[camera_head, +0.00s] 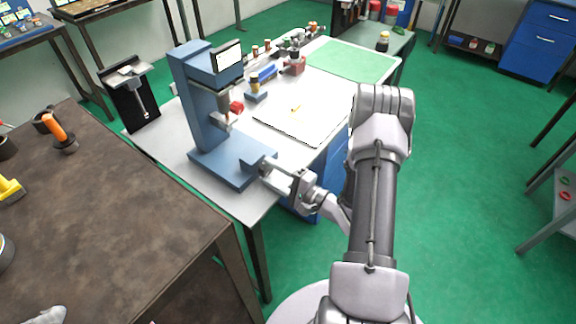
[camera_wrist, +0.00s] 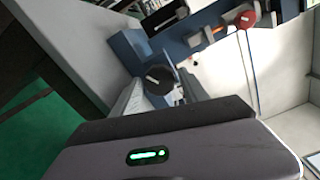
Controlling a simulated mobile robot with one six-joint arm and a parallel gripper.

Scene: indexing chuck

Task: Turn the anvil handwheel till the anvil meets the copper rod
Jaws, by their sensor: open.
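The blue bench machine (camera_head: 212,150) stands on the grey table, with an upright column, a screen on its head and a flat base. In the wrist view a dark round handwheel (camera_wrist: 158,76) with a white mark sits on the machine's blue end block (camera_wrist: 128,46). My gripper (camera_wrist: 160,92) is open, its pale fingers on either side of the handwheel; contact cannot be told. In the head view my gripper (camera_head: 268,170) is at the base's front block, and the handwheel is not clearly visible there. A small orange piece (camera_wrist: 217,30), perhaps the copper rod, shows beyond; its gap to the anvil is unclear.
A red knob (camera_wrist: 245,19) shows beside the orange piece, and a red part (camera_head: 236,107) on the machine. A pale tray (camera_head: 300,122) lies right of the machine. A brown table (camera_head: 110,215) stands at the left. Green floor is open at the right.

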